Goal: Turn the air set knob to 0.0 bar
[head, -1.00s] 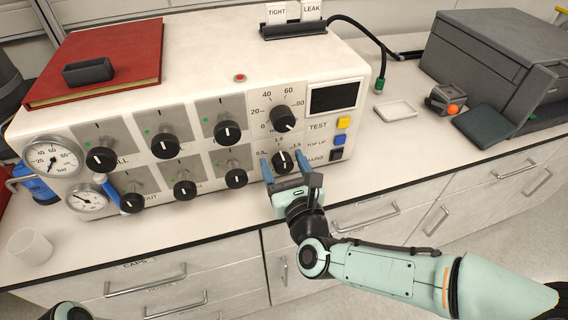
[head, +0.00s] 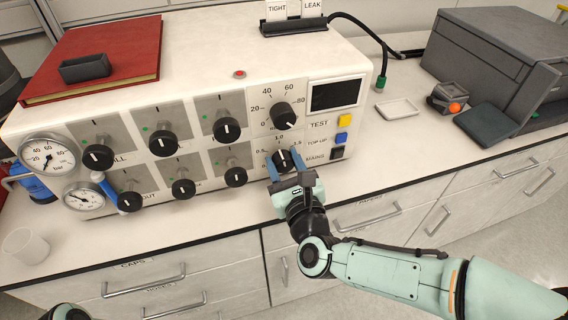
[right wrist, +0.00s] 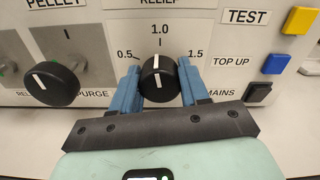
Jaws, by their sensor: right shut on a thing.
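The black knob with a white pointer line (right wrist: 160,78) sits on the lower right dial of the reactor panel, marked 0.5, 1.0 and 1.5. It also shows in the head view (head: 284,160). In the right wrist view its line points nearly straight up, at about 1.0. The name under this dial is hidden behind my right gripper. My right gripper (head: 292,169) is shut on the knob, with its blue fingers on the left and right sides, as the right wrist view (right wrist: 161,88) shows.
Above is a similar dial knob (head: 284,116) with a scale up to 80. Several black knobs stand to the left, the nearest lower one (right wrist: 51,83) close by. Yellow (head: 344,120) and blue (head: 341,138) buttons lie to the right.

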